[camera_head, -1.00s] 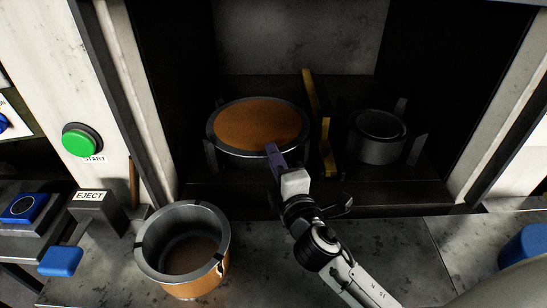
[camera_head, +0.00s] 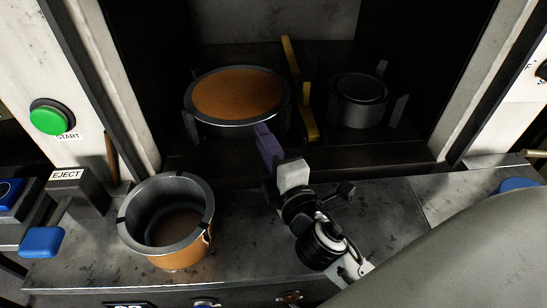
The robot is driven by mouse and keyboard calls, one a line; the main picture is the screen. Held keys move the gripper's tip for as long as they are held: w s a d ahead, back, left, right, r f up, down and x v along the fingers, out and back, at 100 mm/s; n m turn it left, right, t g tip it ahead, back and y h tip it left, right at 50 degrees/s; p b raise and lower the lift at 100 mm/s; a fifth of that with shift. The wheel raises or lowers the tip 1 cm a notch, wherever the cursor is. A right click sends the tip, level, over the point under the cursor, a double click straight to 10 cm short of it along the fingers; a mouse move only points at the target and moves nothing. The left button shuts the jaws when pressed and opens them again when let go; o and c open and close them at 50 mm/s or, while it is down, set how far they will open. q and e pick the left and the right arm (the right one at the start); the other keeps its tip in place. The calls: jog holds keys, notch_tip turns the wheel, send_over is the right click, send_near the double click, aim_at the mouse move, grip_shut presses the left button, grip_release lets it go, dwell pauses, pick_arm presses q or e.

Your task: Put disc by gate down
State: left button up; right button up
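My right gripper (camera_head: 278,160) comes in from the lower right and is in front of the recess. A flat purple piece (camera_head: 268,147) is at its tip, beside a white block-like part. I cannot tell whether the purple piece is held or is part of the gripper, nor how far the fingers are apart. Beyond it a wide dark pot (camera_head: 218,123) with an orange-brown round top (camera_head: 238,94) stands in the recess. A yellow upright bar (camera_head: 307,100), perhaps the gate, is right of that pot. No separate disc is clearly recognisable. My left gripper is not in view.
A smaller dark pot (camera_head: 361,105) stands right of the yellow bar. A green START button (camera_head: 47,119) and an EJECT box (camera_head: 76,190) are at the left.

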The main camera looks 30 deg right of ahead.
jog(key=s, duration=0.3)
jog(key=s+a+b, duration=0.1)
jog(key=s, duration=0.1)
jog(key=shift+s, duration=0.25)
